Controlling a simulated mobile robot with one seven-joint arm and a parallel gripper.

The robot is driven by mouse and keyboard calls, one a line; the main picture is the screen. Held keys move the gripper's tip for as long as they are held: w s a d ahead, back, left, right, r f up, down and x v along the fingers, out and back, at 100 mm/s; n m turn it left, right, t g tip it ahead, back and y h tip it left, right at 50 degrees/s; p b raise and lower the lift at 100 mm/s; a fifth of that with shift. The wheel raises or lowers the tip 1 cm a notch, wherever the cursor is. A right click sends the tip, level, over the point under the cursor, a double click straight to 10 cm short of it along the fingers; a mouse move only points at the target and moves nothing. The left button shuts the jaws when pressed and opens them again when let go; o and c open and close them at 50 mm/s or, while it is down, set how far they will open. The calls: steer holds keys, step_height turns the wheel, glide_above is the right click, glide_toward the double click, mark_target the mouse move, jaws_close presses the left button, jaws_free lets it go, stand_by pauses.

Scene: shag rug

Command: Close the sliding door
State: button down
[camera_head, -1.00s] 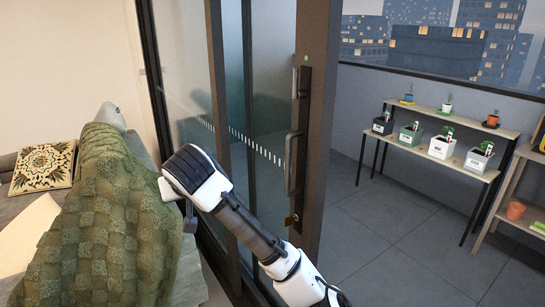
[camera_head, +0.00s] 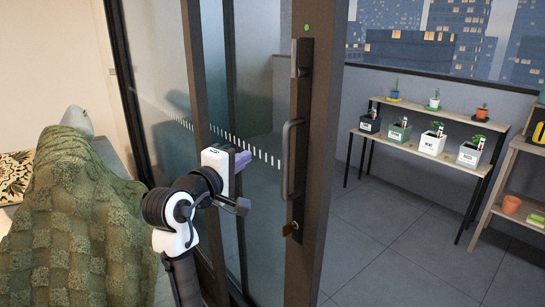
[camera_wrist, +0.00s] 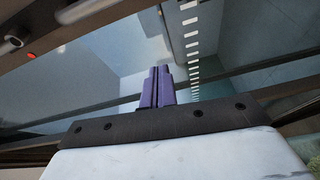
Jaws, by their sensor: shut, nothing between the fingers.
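The sliding door (camera_head: 318,120) has a dark frame and glass panels with a dashed white strip. It stands open, with a gap to the balcony on its right. The fingers also show in the wrist view (camera_wrist: 158,86), side by side, shut and empty. Whether they touch the glass or frame cannot be told.
A sofa with a green knitted blanket (camera_head: 75,215) is close on the left. Beyond the opening, a shelf table (camera_head: 440,115) holds several potted plants, with a wooden rack (camera_head: 520,190) at the right edge. The tiled balcony floor (camera_head: 390,245) between is clear.

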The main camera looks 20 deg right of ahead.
mark_target(279, 143)
steer(key=shift+g+h, duration=0.4)
steer(key=x, duration=0.3)
steer(key=p+x, duration=0.1)
steer(key=x, duration=0.5)
steer(key=shift+s+d+f, duration=0.2)
steer(key=shift+s+d, duration=0.1)
steer(key=shift+d, duration=0.1)
steer(key=shift+w+d+p, duration=0.15)
steer(key=shift+d+p, duration=0.2)
steer(key=shift+d, duration=0.2)
steer(key=shift+s+d, duration=0.2)
steer(key=shift+s, duration=0.35)
steer(key=shift+s+d, duration=0.15)
steer(key=shift+s, duration=0.45)
steer(key=shift+s+d+f, duration=0.1)
steer(key=shift+s+d, duration=0.05)
steer(key=shift+s, duration=0.4)
steer(key=shift+d+p, duration=0.1)
steer(key=shift+p, duration=0.2)
